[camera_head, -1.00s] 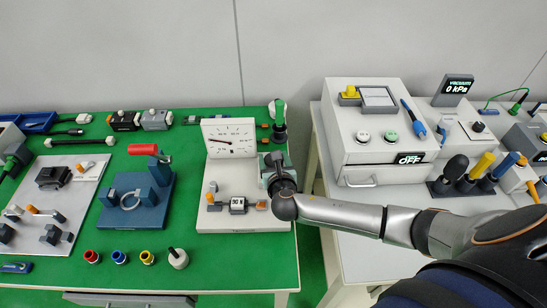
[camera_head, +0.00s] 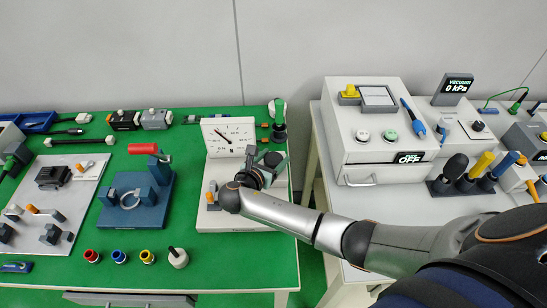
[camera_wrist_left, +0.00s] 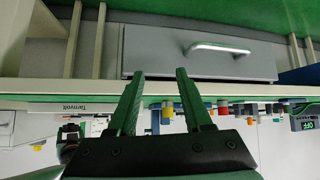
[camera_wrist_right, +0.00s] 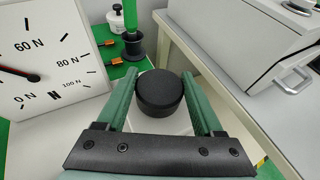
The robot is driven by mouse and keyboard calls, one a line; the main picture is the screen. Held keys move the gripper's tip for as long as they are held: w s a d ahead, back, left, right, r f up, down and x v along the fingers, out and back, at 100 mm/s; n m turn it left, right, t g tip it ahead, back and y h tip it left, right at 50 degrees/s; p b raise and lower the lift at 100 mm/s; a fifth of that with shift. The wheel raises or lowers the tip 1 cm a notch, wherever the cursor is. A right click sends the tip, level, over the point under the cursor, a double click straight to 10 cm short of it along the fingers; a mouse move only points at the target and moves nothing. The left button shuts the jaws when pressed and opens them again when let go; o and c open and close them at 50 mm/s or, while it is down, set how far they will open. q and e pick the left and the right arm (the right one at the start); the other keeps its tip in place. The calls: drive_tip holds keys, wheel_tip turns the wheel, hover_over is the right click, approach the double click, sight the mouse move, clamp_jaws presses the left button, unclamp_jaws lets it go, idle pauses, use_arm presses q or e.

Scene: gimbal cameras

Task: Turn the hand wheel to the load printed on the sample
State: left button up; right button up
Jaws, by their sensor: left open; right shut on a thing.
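The white gauge dial (camera_head: 229,137) stands upright on the pale test stand (camera_head: 212,219). In the right wrist view the dial (camera_wrist_right: 62,28) shows marks for 0, 60, 80 and 100 N, and its needle points left, between 0 and 60. A round black knob (camera_wrist_right: 160,92), apparently the hand wheel's, sits between the green fingers of my right gripper (camera_wrist_right: 161,88), which is shut on it. In the head view my right gripper (camera_head: 272,160) is beside the dial. My wrist covers the sample and its label. My left gripper (camera_wrist_left: 157,75) is open and empty.
A blue clamp fixture with a red handle (camera_head: 143,148) stands left of the stand. Coloured sockets (camera_head: 118,256) line the front. A white machine box (camera_head: 385,150) is on the right-hand table. A drawer (camera_wrist_left: 200,55) faces my left gripper.

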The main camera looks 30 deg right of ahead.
idle(0.4)
drive_tip(key=o, duration=1.4)
drive_tip(key=v, duration=1.2)
drive_tip(key=shift+s+a, duration=0.15)
drive_tip(key=shift+a, duration=0.1)
